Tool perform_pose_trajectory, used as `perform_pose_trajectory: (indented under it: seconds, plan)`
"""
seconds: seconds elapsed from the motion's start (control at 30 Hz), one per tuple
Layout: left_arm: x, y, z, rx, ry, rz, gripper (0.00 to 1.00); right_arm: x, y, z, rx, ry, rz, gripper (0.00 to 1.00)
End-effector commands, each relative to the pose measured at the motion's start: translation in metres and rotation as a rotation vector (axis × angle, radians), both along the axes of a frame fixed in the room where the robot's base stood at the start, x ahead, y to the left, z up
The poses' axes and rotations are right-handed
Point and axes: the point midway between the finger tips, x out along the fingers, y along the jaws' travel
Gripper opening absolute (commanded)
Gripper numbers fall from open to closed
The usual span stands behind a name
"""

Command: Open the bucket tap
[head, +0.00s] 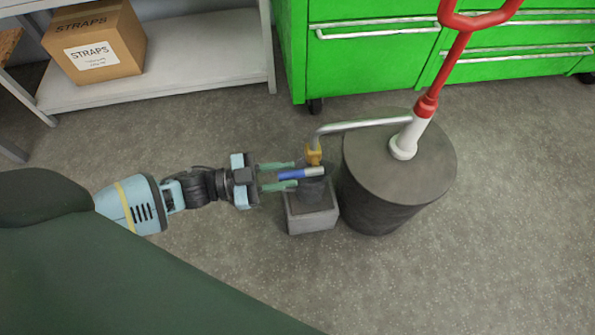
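The tap has a brass body (314,155) at the end of a grey pipe (350,127) and a lever with a blue grip (291,174). The lever points left, toward my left gripper. My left gripper (293,175) has its two green fingers apart, one on each side of the blue grip in the picture. A gap shows between grip and fingers, and I cannot tell whether either touches it. A dark bucket (313,193) stands under the tap, partly hidden by the lever. My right gripper is not in view.
The bucket sits on a grey block (312,220) beside a large dark drum (385,208). A white and red pump (428,105) rises from the drum. Green drawer cabinets (365,62) stand behind. A shelf (200,60) holds a STRAPS box (95,42). The front floor is clear.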

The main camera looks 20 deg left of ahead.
Motion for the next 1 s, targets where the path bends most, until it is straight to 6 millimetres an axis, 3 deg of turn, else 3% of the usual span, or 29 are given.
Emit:
perform_pose_trajectory:
  seconds: [0.23,0.57,0.8,1.0]
  plan:
    - [0.016,-0.023,0.000,-0.001,-0.001,0.000,0.27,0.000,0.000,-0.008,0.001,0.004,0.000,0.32]
    - [0.018,-0.027,0.000,0.000,0.000,0.000,0.27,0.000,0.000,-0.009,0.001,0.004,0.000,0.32]
    - [0.017,-0.026,0.000,0.000,0.000,0.000,0.00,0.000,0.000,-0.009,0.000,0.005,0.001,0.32]
    - [0.017,-0.026,0.000,0.001,0.001,0.000,0.00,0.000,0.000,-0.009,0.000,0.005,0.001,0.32]
